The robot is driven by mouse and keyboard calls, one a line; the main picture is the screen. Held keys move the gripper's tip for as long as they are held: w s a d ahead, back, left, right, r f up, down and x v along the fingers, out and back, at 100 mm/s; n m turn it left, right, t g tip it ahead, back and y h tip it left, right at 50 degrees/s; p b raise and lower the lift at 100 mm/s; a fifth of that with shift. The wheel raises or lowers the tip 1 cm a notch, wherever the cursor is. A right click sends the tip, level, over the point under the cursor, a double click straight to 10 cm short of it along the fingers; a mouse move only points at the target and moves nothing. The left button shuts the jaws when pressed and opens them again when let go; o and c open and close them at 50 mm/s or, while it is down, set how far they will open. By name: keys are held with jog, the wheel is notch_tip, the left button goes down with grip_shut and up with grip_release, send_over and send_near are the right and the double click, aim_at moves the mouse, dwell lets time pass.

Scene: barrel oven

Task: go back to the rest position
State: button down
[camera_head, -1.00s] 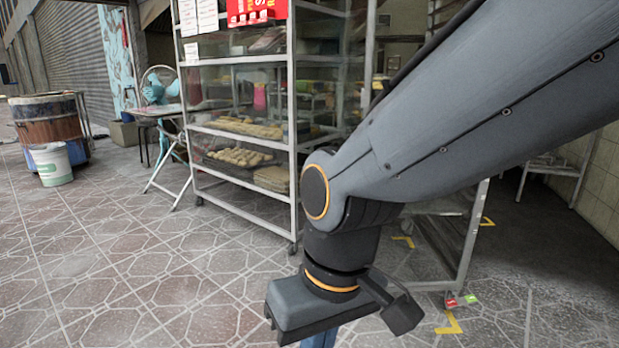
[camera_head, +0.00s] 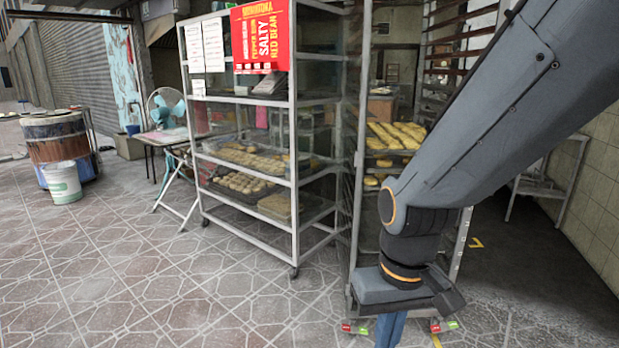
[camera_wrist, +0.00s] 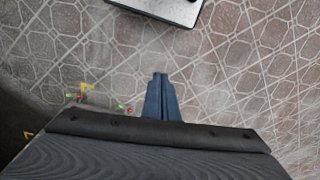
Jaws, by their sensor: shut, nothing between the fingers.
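My gripper (camera_wrist: 160,78) is shut and empty in the wrist view, its blue fingers pressed together and pointing down over the tiled floor. In the head view, the blue finger tops (camera_head: 391,330) show at the bottom edge, right of centre, and the fingertips are cut off by the frame. My arm comes down from the upper right, with the wrist in front of the tall rack (camera_head: 356,200).
A glass-sided shelf (camera_head: 294,150) with several trays of buns and a red sign (camera_head: 262,38) stands at centre left. A folding table (camera_head: 165,137) with a fan (camera_head: 166,107), a white bucket (camera_head: 62,182) and a barrel (camera_head: 54,135) stand further left. The floor at front left is clear.

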jog(key=s+d+r+m+p, duration=0.1)
jog(key=s+d+r+p, duration=0.1)
jog(key=d+r+p, duration=0.5)
jog(key=r+p, duration=0.1)
jog(key=p, duration=0.2)
jog(key=shift+r+m+h, duration=0.3)
jog(key=shift+m, duration=0.1)
jog(key=shift+s+d, duration=0.1)
jog(key=shift+s, duration=0.05)
dwell(0.4)
